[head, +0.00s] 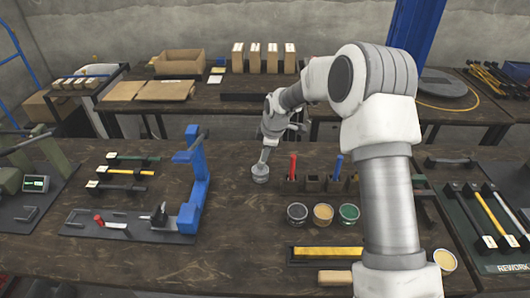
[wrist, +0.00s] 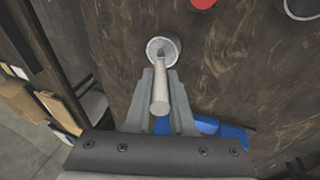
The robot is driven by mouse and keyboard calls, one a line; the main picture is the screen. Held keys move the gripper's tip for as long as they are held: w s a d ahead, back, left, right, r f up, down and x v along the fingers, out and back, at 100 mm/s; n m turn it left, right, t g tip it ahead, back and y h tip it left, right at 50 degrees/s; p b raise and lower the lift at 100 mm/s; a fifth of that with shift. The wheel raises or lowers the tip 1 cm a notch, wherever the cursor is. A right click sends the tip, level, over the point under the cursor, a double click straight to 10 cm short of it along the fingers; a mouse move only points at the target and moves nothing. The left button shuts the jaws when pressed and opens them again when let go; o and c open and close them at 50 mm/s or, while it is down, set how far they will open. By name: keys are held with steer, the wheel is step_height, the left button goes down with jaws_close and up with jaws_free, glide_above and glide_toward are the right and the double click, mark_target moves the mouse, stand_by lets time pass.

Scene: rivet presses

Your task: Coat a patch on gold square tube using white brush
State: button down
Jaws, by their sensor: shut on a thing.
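My gripper (wrist: 160,92) is shut on the handle of the white brush (wrist: 160,97). In the head view my gripper (head: 271,131) is above the middle of the table, with the brush pointing down. The brush's lower end is at a small grey round cup (head: 260,174), also in the wrist view (wrist: 172,58); I cannot tell whether it touches. A gold square tube (head: 327,251) lies in a dark holder at the table's front, right of and nearer than my gripper. Its underside is hidden.
Pots of grey (head: 297,212), orange (head: 323,213) and green (head: 349,212) stand before a rack with a red brush (head: 292,166) and a blue brush (head: 338,167). A blue press (head: 194,185) stands left. Bare tabletop lies between press and pots.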

steer(key=shift+r+p, duration=1.65)
steer(key=shift+r, duration=1.65)
